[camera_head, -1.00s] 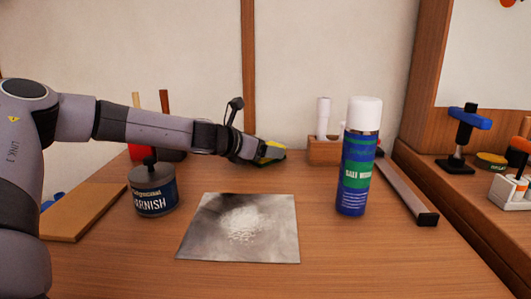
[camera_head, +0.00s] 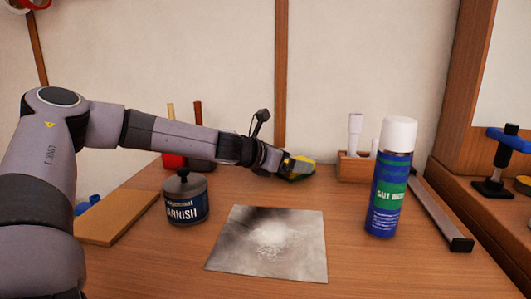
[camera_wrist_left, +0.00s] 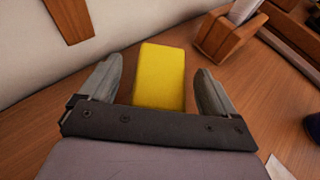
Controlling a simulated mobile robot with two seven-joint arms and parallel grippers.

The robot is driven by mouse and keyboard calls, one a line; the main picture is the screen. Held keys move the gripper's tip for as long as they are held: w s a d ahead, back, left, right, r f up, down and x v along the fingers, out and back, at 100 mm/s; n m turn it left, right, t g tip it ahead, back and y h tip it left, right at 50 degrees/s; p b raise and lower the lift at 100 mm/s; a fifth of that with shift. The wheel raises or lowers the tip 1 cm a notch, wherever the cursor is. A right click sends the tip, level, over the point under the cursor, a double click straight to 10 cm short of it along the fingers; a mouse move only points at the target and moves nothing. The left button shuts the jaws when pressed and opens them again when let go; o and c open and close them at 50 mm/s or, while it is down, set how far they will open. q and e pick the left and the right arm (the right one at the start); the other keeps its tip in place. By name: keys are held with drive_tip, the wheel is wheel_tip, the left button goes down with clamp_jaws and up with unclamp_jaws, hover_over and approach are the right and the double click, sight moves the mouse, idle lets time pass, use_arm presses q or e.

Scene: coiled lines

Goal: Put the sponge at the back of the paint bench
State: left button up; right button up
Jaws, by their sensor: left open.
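The yellow sponge (camera_head: 303,167) with a dark green underside rests at the back of the wooden paint bench (camera_head: 345,230), near the back wall. In the left wrist view the sponge (camera_wrist_left: 160,75) lies between the two fingers, with a gap on each side. My left gripper (camera_head: 293,166) reaches in from the left and is open around the sponge; it also shows open in the wrist view (camera_wrist_left: 157,85). My right gripper is not in any view.
A varnish tin (camera_head: 187,197) stands below my left arm. A spray can (camera_head: 391,180) stands to the right. A wooden holder (camera_head: 354,168) sits right of the sponge. A grey sheet (camera_head: 285,263) lies in the middle. A long metal bar (camera_head: 440,210) lies at the right edge.

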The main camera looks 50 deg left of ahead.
use_arm(q)
drive_tip(key=shift+p+v, duration=0.6)
drive_tip(key=shift+v, duration=0.6)
drive_tip(key=shift+s+r+p, duration=0.4)
drive_tip(key=shift+s+r, duration=0.05)
drive_tip(key=shift+s, duration=0.05)
drive_tip(key=shift+s+r+p, duration=0.15)
drive_tip(key=shift+s+p, duration=0.15)
drive_tip(key=shift+s, duration=0.2)
drive_tip(key=shift+p+v, duration=0.55)
drive_tip(key=shift+v, duration=2.25)
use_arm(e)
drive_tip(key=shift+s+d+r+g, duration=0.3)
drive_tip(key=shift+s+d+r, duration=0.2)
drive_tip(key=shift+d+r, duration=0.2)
use_arm(q)
drive_tip(key=shift+s, duration=0.1)
